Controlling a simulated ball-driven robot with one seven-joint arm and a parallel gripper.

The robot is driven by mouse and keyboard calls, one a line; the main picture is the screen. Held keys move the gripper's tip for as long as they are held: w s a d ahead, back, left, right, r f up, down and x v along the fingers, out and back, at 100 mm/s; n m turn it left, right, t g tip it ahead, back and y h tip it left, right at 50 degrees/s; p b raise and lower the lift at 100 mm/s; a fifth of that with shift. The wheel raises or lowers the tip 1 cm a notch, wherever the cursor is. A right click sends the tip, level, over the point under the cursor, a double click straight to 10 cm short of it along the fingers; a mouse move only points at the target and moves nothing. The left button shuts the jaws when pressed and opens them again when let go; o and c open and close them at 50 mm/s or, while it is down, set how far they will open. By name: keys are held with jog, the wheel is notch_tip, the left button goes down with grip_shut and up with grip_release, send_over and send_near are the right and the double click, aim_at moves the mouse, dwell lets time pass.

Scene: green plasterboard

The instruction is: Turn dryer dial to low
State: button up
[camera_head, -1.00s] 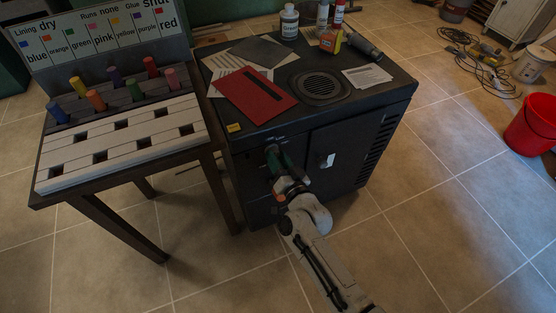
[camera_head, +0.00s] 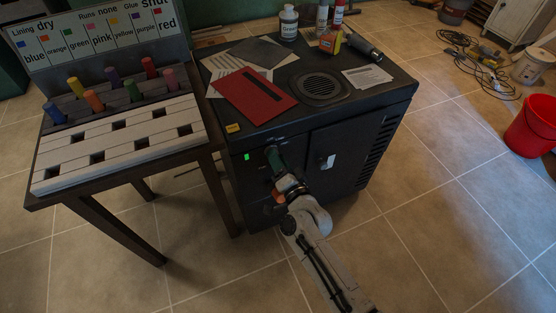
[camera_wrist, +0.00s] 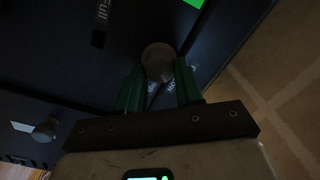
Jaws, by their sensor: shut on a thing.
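The dryer is a black cabinet (camera_head: 340,138) standing on the tiled floor. In the wrist view its dial (camera_wrist: 158,60) is a round grey knob on the dark front panel. The green fingers of my gripper (camera_wrist: 159,75) are shut on the dial, one on each side. Labels lie around the knob; one farther up reads "Full", and those between the fingers are partly hidden. In the head view my gripper (camera_head: 273,157) touches the upper front of the cabinet and hides the dial. A lit green indicator (camera_head: 247,157) shows left of it, and in the wrist view (camera_wrist: 195,3).
A second grey knob (camera_wrist: 45,130) is at the wrist view's lower left. A pale handle (camera_head: 328,162) is on the cabinet front. A table (camera_head: 110,182) with coloured pegs stands close at left.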

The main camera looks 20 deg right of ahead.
jog(key=o, duration=1)
jog(key=shift+o, duration=0.2)
jog(key=s, duration=1)
jog(key=shift+s+f, duration=0.15)
jog(key=shift+s, duration=0.25)
jog(key=shift+d, duration=0.1)
